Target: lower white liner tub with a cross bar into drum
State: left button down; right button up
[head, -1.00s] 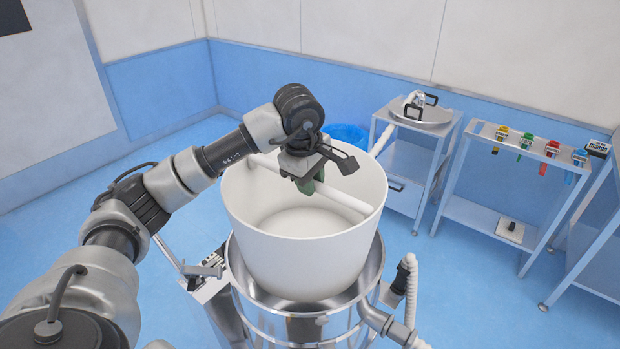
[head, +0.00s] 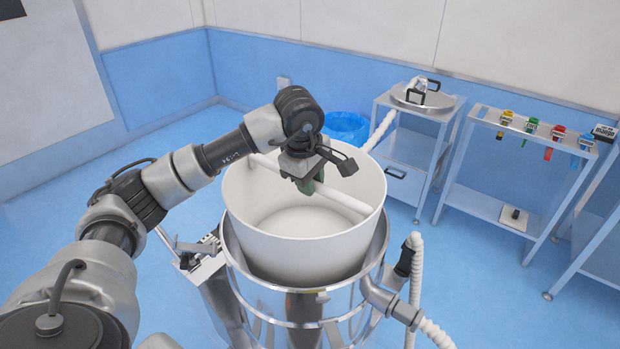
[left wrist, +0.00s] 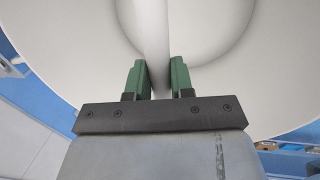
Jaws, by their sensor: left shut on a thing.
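The white liner tub (head: 300,247) is a wide open tub with a white cross bar (head: 340,201) spanning its mouth. My left gripper (head: 310,186) has green fingers and is shut on the cross bar; in the left wrist view the fingers (left wrist: 157,80) stand on both sides of the bar (left wrist: 156,45). The shiny metal drum (head: 270,312) is under the tub. The tub's lower part is inside the drum's mouth, and its upper wall stands above the drum's rim. The tub's bottom edge is hidden by the drum. My right gripper is not in view.
A corrugated white hose (head: 414,285) and a pipe stub (head: 392,303) are at the drum's right side. A metal cart with a round lid (head: 422,98) and a rack with coloured clips (head: 531,126) stand behind right. A blue-lined bin (head: 347,127) is behind the tub.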

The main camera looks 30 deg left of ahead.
pick_arm(q)
jog(key=shift+f+b, duration=6.1)
jog(key=shift+f, duration=1.5)
jog(key=c, duration=0.9)
grip_release()
